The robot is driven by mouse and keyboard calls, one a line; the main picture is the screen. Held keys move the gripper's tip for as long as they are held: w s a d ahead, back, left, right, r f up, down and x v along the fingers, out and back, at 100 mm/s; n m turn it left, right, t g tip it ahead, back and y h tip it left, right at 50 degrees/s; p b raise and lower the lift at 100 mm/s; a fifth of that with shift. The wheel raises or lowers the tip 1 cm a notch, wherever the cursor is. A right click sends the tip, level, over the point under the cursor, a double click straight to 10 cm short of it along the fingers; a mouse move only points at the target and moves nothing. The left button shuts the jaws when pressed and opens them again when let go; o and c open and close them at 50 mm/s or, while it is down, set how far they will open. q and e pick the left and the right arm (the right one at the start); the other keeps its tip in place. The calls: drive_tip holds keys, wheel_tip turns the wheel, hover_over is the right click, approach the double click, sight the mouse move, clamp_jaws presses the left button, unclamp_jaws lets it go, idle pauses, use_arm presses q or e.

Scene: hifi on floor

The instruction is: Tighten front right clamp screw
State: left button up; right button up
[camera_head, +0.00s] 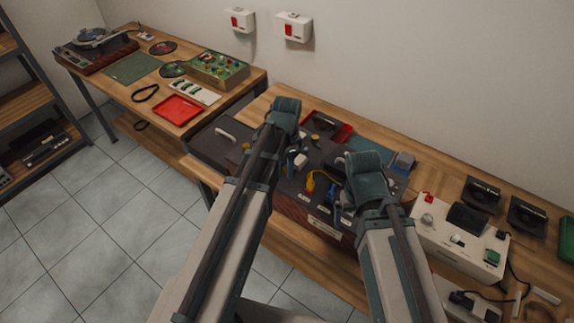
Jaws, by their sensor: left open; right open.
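A dark-topped hi-fi unit with wooden sides (312,207) sits on the right-hand bench, partly hidden by my arms. A yellow-and-red handled tool (310,187) stands on its top, near a yellow cable. A blue part (332,192) lies just right of it; I cannot tell what it is. I cannot pick out the front right clamp screw. My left gripper (285,108) is over the rear left of the unit, my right gripper (366,174) over its right side. Their fingertips are hard to see; nothing shows held.
A white panel box (455,238) stands right of the unit, with black devices (482,193) behind it. The left bench holds a red tray (179,110), a green mat (132,67) and a turntable (95,50). The tiled floor in front is clear.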

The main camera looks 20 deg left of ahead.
use_arm(q)
wheel_tip(320, 180, up, 14)
drive_tip(key=p, duration=1.3)
drive_tip(key=shift+p, duration=0.35)
use_arm(e)
wheel_tip(320, 180, up, 14)
use_arm(q)
drive_tip(key=shift+f, duration=0.2)
use_arm(e)
drive_tip(key=shift+f, duration=0.15)
